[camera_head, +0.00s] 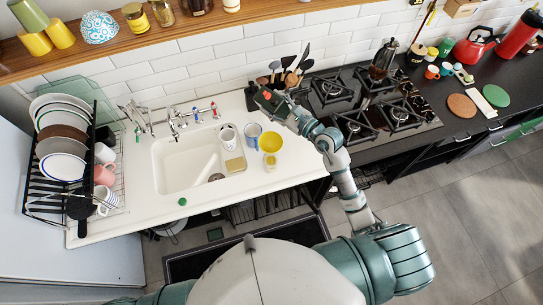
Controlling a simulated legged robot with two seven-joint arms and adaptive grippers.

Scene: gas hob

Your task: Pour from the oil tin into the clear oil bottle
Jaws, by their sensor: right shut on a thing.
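My right gripper (282,108) is at the back right of the white sink counter, in front of the utensil holder. It is shut on a small dark green and red thing (267,97), which may be the oil tin; the gripper covers part of it. No clear oil bottle can be made out with certainty. A small clear vessel with yellowish contents (270,161) stands in front of a yellow cup (270,142); it is too small to name. My left gripper is out of view.
A sink (185,165) with a tap lies left of the cups. A full dish rack (75,160) stands at far left. Bare counter lies in front of the cups.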

